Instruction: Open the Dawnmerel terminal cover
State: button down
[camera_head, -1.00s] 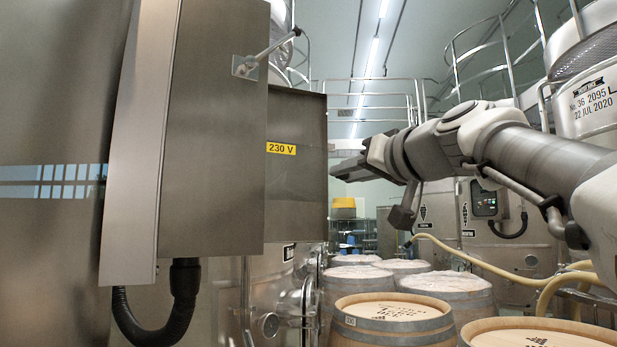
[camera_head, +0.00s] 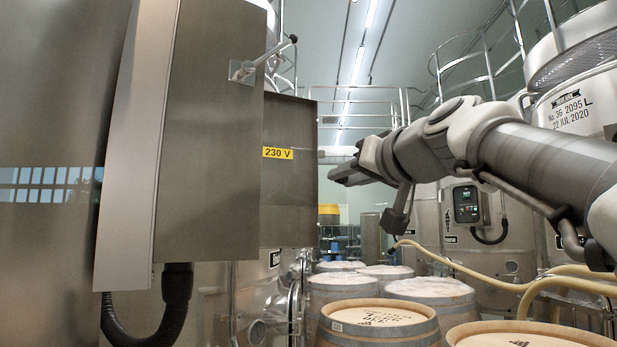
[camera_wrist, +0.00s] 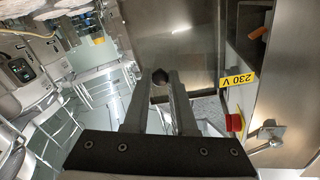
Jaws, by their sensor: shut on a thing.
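The terminal cover looks to be the dark steel panel (camera_head: 290,205) with the yellow 230 V label (camera_head: 278,153), at the right side of the steel cabinet (camera_head: 215,130). The label also shows in the wrist view (camera_wrist: 237,79). My gripper (camera_head: 332,176) reaches in from the right, close beside the panel's right edge. In the wrist view my gripper (camera_wrist: 159,75) is shut on a small dark round part between its fingertips, in front of a dark steel face. What this part belongs to is not clear, and the panel's exact angle is hard to tell.
A lever on a bracket (camera_head: 243,70) sticks out from the cabinet above the panel. In the wrist view a red part (camera_wrist: 235,123) and an orange part (camera_wrist: 258,33) sit near the label. Several barrels (camera_head: 375,338) stand below my arm. A hose (camera_head: 460,266) hangs at the right.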

jog(key=c, duration=0.7)
grip_release()
jog(key=v, duration=1.7)
jog(key=shift+s+d+b, duration=0.1)
jog(key=shift+s+b, duration=0.1)
jog(key=shift+b, duration=0.2)
